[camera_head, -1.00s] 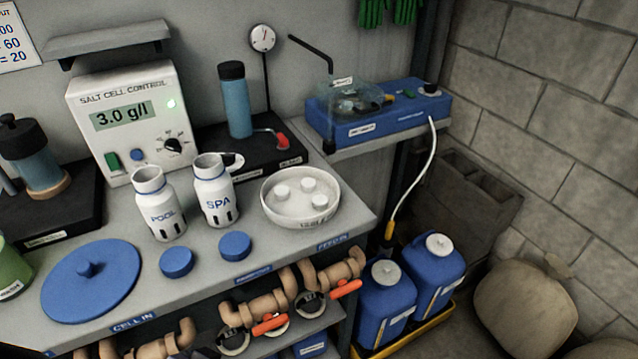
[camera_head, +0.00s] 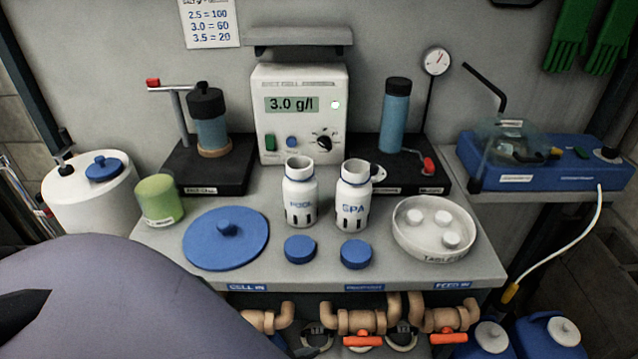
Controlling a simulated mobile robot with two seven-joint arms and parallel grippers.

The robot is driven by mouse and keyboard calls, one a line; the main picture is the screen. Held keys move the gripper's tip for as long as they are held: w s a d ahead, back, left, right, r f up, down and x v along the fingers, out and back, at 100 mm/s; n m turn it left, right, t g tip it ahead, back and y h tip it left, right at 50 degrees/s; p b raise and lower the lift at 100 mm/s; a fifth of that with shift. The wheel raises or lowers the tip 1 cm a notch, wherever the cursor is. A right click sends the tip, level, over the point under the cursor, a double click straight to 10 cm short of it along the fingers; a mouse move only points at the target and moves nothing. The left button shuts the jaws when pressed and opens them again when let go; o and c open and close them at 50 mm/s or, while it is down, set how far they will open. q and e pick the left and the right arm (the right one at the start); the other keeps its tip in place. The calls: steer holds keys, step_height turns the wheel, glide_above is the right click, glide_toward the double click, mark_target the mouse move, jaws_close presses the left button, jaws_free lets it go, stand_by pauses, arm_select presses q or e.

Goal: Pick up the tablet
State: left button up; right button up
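Three white round tablets, one of them this tablet (camera_head: 442,218), lie in a shallow white dish (camera_head: 405,240) labelled as a tablet dish at the right front of the grey bench. They lie apart from one another on the dish floor. A large grey-purple rounded part of my own body fills the lower left of the view.
White POOL (camera_head: 300,190) and SPA (camera_head: 352,195) bottles stand open beside the dish. Blue caps (camera_head: 300,249) and a large blue lid (camera_head: 225,250) lie in front. Pipes with orange handles (camera_head: 363,341) run below the bench edge. A blue pump unit (camera_head: 540,165) stands at right.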

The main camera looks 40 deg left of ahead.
stand_by(0.4)
arm_select(q)
steer(key=c, duration=0.4)
steer(key=shift+c, duration=0.2)
steer(key=shift+d, duration=0.1)
